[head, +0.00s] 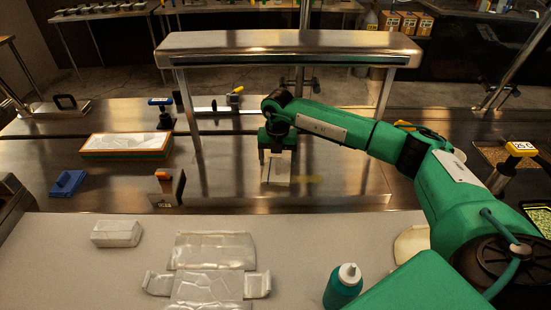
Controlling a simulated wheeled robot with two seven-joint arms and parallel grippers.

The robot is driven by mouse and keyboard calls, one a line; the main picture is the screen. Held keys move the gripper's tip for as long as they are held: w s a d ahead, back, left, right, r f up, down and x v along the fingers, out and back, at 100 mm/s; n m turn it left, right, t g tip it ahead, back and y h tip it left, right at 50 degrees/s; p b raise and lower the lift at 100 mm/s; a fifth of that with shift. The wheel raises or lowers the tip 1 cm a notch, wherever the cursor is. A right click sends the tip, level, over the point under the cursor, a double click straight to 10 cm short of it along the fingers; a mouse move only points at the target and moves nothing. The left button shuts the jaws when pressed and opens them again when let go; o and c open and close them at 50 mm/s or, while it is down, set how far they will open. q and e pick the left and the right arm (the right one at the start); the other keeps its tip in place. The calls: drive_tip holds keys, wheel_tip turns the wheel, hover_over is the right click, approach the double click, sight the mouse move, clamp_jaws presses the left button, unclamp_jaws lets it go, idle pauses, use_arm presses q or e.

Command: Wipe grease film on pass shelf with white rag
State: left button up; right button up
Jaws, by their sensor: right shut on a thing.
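My right gripper (277,153) reaches in from the right, pointing down, and is shut on the white rag (276,173). The rag is a small pale patch below the fingers, at or just above the shiny metal surface; contact is hard to tell. A faint yellowish grease film (307,179) lies on that surface just right of the rag. The pass shelf (290,42) is a steel frame with a raised top, legs and a shiny lower surface (340,185). The gripper works under the raised top. My left gripper is not in view.
A scraper with an orange grip (166,188), a blue-handled tool (67,184) and an orange-rimmed tray (127,145) sit left. In front are a white block (117,233), wrapped clear packs (213,251) and a teal bottle (343,287). The raised top and legs limit room.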

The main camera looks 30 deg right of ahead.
sight(326, 167)
drive_tip(key=shift+s+d, duration=0.4)
drive_tip(key=shift+d, duration=0.35)
drive_tip(key=shift+s+d, duration=0.45)
drive_tip(key=shift+d, duration=0.3)
drive_tip(key=shift+s+d, duration=0.4)
drive_tip(key=shift+d, duration=0.35)
drive_tip(key=shift+s+d+f, duration=0.1)
drive_tip(key=shift+s+d, duration=0.3)
drive_tip(key=shift+d, duration=0.3)
drive_tip(key=shift+s+d, duration=0.45)
drive_tip(key=shift+d, duration=0.25)
drive_tip(key=shift+s+d+f, duration=0.1)
drive_tip(key=shift+s+d, duration=0.3)
drive_tip(key=shift+d, duration=0.3)
drive_tip(key=shift+s+d, duration=0.1)
drive_tip(key=shift+d, duration=0.05)
drive_tip(key=shift+s+d, duration=0.15)
drive_tip(key=shift+d, duration=0.1)
drive_tip(key=d, duration=0.1)
drive_tip(key=s+d, duration=0.1)
drive_tip(key=d, duration=0.1)
drive_tip(key=shift+s+d, duration=0.15)
drive_tip(key=shift+s, duration=0.2)
drive_tip(key=shift+s+d+r, duration=0.1)
drive_tip(key=shift+s+d, duration=0.05)
drive_tip(key=shift+d, duration=0.1)
drive_tip(key=shift+d+r, duration=0.15)
drive_tip(key=shift+d, duration=0.15)
